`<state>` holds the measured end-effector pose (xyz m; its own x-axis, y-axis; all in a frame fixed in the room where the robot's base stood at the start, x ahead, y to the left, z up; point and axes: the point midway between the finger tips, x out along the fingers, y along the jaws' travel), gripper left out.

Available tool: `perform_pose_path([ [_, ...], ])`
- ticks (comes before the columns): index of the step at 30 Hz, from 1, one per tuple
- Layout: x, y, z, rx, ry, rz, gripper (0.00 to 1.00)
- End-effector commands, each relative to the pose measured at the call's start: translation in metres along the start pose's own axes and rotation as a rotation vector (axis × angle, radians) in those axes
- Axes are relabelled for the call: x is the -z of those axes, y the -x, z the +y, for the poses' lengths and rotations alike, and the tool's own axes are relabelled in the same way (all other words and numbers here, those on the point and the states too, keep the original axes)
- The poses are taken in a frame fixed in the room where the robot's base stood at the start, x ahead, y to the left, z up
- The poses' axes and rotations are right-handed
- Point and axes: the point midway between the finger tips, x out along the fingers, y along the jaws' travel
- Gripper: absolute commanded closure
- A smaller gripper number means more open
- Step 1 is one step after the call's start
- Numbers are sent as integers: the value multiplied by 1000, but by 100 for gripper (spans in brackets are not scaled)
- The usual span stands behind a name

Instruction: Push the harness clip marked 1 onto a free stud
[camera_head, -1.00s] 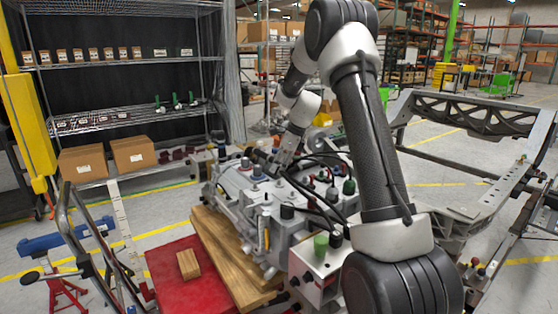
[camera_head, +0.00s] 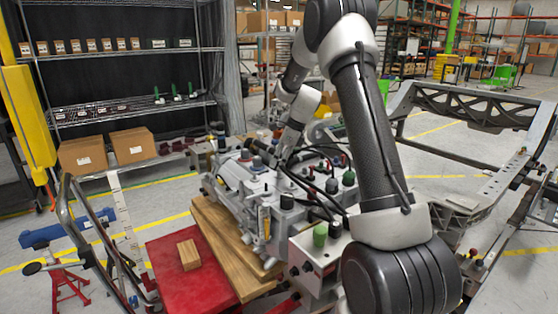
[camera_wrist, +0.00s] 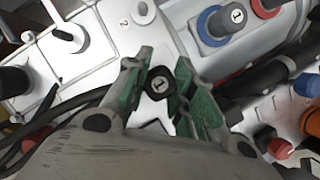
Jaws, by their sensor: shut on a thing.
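The black harness clip marked 1 (camera_wrist: 160,84) sits between the green-padded fingers of my gripper (camera_wrist: 163,74) in the wrist view. My gripper is shut on it. Another stud (camera_wrist: 141,9) stands near a label marked 2 at the top. Whether the clip touches anything below is hidden. In the head view my gripper is over the grey fixture (camera_head: 240,190), its fingertips too small to make out.
Black cables run close by on the left. In the head view, green and black knobs (camera_head: 320,235) stand at the fixture's front, and a wood block (camera_head: 188,254) lies on a red surface.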

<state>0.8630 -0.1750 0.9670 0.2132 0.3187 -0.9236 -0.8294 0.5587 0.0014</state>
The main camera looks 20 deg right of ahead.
Motion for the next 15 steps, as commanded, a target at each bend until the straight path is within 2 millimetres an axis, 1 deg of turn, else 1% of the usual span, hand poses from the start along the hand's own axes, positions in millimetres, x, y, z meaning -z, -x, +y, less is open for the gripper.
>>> perform_pose_path([
  [7,4,-9,0,-2,-1,0,88],
  [15,5,-11,0,-1,0,0,88],
])
